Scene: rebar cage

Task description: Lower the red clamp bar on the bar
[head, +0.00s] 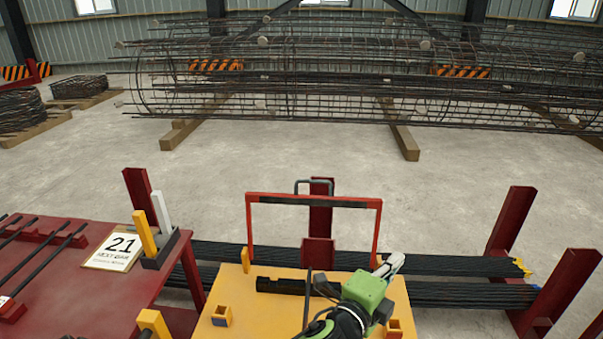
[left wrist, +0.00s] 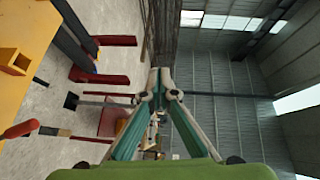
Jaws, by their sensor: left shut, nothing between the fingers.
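The red clamp bar (head: 313,198) is a frame standing raised above the back of the yellow bench (head: 205,328) in the head view. Its top crosspiece has a dark strip beneath. My left gripper (head: 390,265) is shut and empty, beside the frame's right leg, below the crosspiece. I cannot tell whether it touches the leg. Its closed fingertips (left wrist: 157,75) also show in the left wrist view. My right gripper is not in view.
Long black rebars (head: 450,293) lie behind the bench between dark red posts (head: 510,220). A red table (head: 75,285) with a "21" card (head: 117,248) stands at left.

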